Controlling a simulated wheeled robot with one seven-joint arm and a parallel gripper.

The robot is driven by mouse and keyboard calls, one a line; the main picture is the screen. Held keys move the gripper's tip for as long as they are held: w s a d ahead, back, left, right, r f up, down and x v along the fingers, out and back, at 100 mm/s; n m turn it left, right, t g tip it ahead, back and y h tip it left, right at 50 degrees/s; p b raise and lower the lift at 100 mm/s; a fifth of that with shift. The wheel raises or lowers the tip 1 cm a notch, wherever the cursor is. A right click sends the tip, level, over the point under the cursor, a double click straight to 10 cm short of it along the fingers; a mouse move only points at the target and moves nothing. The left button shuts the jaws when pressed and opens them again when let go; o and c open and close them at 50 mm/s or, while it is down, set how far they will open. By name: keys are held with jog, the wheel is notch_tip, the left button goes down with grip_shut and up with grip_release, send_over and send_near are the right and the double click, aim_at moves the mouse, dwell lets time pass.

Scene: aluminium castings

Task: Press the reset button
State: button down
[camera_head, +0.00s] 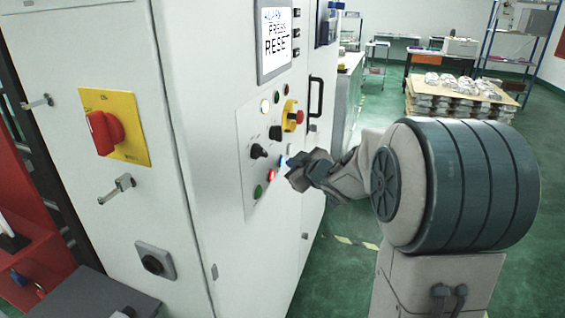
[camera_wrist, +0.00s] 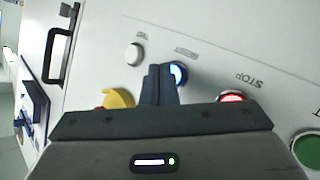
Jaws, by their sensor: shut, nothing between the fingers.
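The reset button (camera_head: 283,161) is a blue lit button on the panel of the white cabinet. In the wrist view the blue button (camera_wrist: 179,73) shows just beside my fingertips, partly covered by them, under a small label that is hard to read. My gripper (camera_head: 291,174) is shut and empty, its tips pointing at the panel close to the blue button. In the wrist view the shut fingers (camera_wrist: 159,75) lie over the button's left edge. I cannot tell whether they touch it. The screen (camera_head: 275,40) above shows text with "PRESS RESET".
Beside it sit a red lit stop button (camera_wrist: 231,97), a green button (camera_wrist: 307,148), a white button (camera_wrist: 133,53) and a yellow-collared emergency stop (camera_head: 291,115). A black door handle (camera_head: 315,97) sticks out to the right. A pallet of castings (camera_head: 460,92) stands far behind.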

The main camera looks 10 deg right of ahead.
jog(key=shift+w+a, duration=0.3)
jog(key=shift+a, duration=0.15)
dwell(0.8)
jog(key=shift+d, duration=0.1)
jog(key=shift+s+d+p, duration=0.3)
jog(key=shift+s+d, duration=0.15)
jog(key=shift+d, duration=0.1)
jog(key=shift+s+d+p, duration=0.35)
jog(key=shift+s+d, duration=0.1)
jog(key=shift+d, duration=0.25)
jog(key=shift+s+d+p, duration=0.4)
jog(key=shift+s+d, duration=0.1)
jog(key=shift+d, duration=0.25)
jog(key=shift+s+d+p, duration=0.35)
jog(key=shift+s+d, duration=0.1)
jog(key=shift+d, duration=0.25)
